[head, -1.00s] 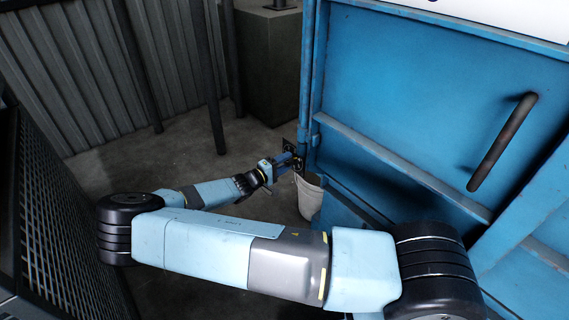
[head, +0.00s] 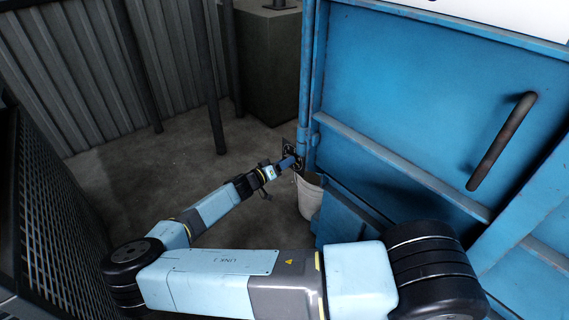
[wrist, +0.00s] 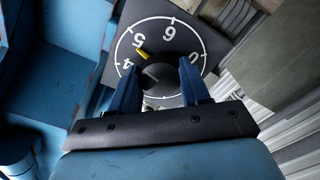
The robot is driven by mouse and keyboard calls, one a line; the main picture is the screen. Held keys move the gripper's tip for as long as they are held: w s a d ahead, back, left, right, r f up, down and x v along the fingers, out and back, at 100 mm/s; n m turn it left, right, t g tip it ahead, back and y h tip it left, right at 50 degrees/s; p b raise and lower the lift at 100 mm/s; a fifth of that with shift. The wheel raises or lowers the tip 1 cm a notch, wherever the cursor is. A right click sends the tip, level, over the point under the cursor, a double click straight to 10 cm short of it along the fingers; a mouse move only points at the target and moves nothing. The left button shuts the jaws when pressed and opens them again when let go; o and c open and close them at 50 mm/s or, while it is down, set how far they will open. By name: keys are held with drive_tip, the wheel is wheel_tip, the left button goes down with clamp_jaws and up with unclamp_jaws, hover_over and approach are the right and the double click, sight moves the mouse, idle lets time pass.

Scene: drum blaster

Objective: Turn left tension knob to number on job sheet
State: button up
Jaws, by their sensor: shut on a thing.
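The tension knob (wrist: 158,77) is dark and round, on a black dial plate (wrist: 185,40) with white numbers in the wrist view. The 6, 5, 4 and 0 show; the lower dial is hidden by my gripper. A yellow pointer (wrist: 142,55) lies close to the 5. My gripper (wrist: 157,82) is shut on the knob, with a blue finger on either side. In the head view my gripper (head: 289,163) meets the dial plate (head: 291,153) at the blue machine's left edge. The job sheet cannot be made out.
The blue machine (head: 430,85) fills the right, with a dark bar handle (head: 502,142). A pale bucket (head: 309,196) stands below the dial. Dark posts (head: 210,90) and a corrugated wall (head: 75,75) are at left. Open floor (head: 150,180) lies between.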

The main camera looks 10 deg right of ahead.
drive_tip(key=shift+f+m, duration=0.2)
drive_tip(key=shift+m, duration=0.6)
drive_tip(key=o, duration=1.1)
drive_tip(key=shift+r, duration=0.15)
drive_tip(key=shift+c, duration=0.2)
drive_tip(key=v, duration=1.3)
drive_tip(key=shift+s+a, duration=0.25)
drive_tip(key=shift+a, duration=0.1)
